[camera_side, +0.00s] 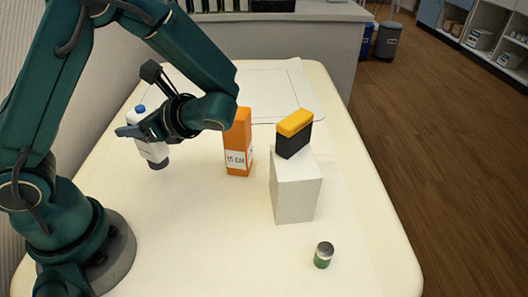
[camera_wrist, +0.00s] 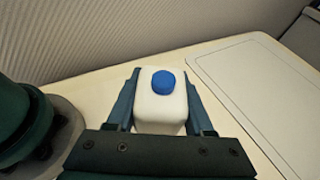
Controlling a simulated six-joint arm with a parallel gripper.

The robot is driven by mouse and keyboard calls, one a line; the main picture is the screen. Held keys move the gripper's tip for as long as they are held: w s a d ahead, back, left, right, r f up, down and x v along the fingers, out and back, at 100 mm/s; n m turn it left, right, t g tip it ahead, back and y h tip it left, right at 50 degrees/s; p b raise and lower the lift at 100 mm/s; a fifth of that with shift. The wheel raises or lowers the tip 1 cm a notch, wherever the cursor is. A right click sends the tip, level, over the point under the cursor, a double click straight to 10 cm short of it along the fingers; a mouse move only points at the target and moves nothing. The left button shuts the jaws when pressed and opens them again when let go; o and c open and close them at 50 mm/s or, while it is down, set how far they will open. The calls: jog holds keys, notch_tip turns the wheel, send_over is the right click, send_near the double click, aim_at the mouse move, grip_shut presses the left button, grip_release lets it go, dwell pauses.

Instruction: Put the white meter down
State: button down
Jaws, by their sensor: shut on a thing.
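The white meter (camera_side: 152,151) has a white body, a blue knob on top and a dark lower end in the side view. In the wrist view the white meter (camera_wrist: 158,114) sits between the two blue-grey fingers, blue knob towards the camera. My gripper (camera_wrist: 162,100) is shut on its sides. In the side view my gripper (camera_side: 143,130) holds it near the left side of the table, slightly tilted. Whether its lower end touches the table I cannot tell.
An orange box (camera_side: 238,145) stands right of my gripper. Further right, a yellow-and-black block (camera_side: 294,134) rests on a pale box (camera_side: 296,190). A small green can (camera_side: 324,255) stands near the front right. The table (camera_side: 200,240) is clear at front centre.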

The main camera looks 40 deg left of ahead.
jog(key=w+r+m+t, duration=0.3)
jog(key=w+m+t, duration=0.4)
jog(key=t, duration=0.1)
jog(key=shift+m+t, duration=0.4)
jog(key=shift+t, duration=0.2)
jog(key=shift+w+a+f, duration=0.1)
jog(key=shift+w+f, duration=0.1)
jog(key=shift+f, duration=1.05)
jog(key=shift+w+d+f, duration=0.1)
jog(key=shift+w+f, duration=0.1)
jog(key=shift+f, duration=1.1)
jog(key=shift+w+a+f, duration=0.1)
jog(key=shift+w+f, duration=0.1)
jog(key=shift+f, duration=1.05)
jog(key=shift+c, duration=1.4)
grip_release()
jog(key=shift+f, duration=0.1)
